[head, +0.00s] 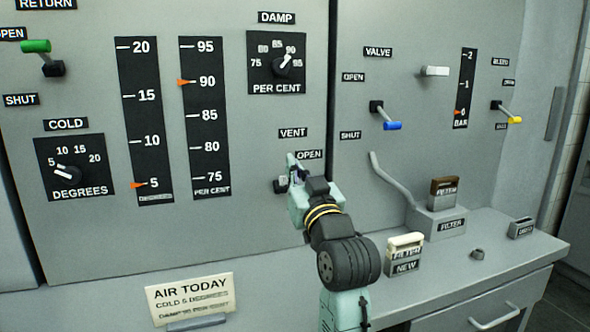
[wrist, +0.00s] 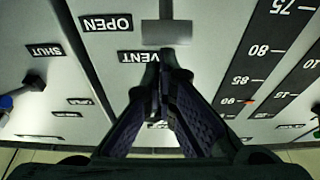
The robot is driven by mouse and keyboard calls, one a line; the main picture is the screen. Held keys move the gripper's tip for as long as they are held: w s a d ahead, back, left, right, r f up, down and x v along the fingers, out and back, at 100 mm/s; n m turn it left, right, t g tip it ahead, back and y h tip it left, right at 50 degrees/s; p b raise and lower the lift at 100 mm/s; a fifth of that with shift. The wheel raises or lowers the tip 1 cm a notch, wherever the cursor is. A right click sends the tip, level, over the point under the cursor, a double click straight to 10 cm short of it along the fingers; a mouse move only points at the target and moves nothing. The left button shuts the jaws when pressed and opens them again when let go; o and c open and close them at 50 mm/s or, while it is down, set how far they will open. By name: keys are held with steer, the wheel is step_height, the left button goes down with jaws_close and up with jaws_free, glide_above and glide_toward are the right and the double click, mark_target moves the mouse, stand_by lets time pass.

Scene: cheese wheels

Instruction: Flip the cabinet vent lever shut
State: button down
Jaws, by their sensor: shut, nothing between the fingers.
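The vent lever shows in the wrist view as a grey crossbar (wrist: 167,33) on a stem, beside the OPEN label (wrist: 106,23). Its handle is on the side toward the VENT label (wrist: 138,57), so it points up. In the head view its dark pivot block (head: 281,185) shows just left of my gripper, with the rest of the lever largely hidden. My gripper (head: 296,170) is shut and empty, right at the lever below the VENT label (head: 293,132). In the wrist view the closed fingertips (wrist: 164,62) lie just short of the crossbar; I cannot tell whether they touch.
A blue-handled valve lever (head: 392,126) and a yellow-handled lever (head: 515,119) stick out to the right, and a green-handled lever (head: 36,46) at the left. A curved pipe (head: 392,180) and filter box (head: 437,221) stand right of my arm. A new-filter holder (head: 404,256) sits on the counter.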

steer(key=shift+s+f+t+b, duration=0.1)
steer(key=shift+f+t+b, duration=0.25)
steer(key=shift+b, duration=0.35)
steer(key=shift+s+d+f+t+b, duration=0.1)
steer(key=shift+s+f+t+b, duration=0.25)
steer(key=shift+b, duration=0.9)
step_height(320, 180, down, 7)
steer(key=s+t+y+b, duration=0.1)
steer(key=b, duration=0.7)
steer(key=shift+d+r, duration=0.2)
steer(key=shift+d, duration=0.05)
steer(key=shift+s, duration=0.1)
steer(key=s+d, duration=0.2)
steer(key=s, duration=0.5)
steer(key=s+d+f, duration=0.1)
steer(key=s+d, duration=0.1)
steer(key=s, duration=0.4)
steer(key=shift+s+d+f, duration=0.25)
steer(key=shift+s+f, duration=0.05)
steer(key=shift+s, duration=0.05)
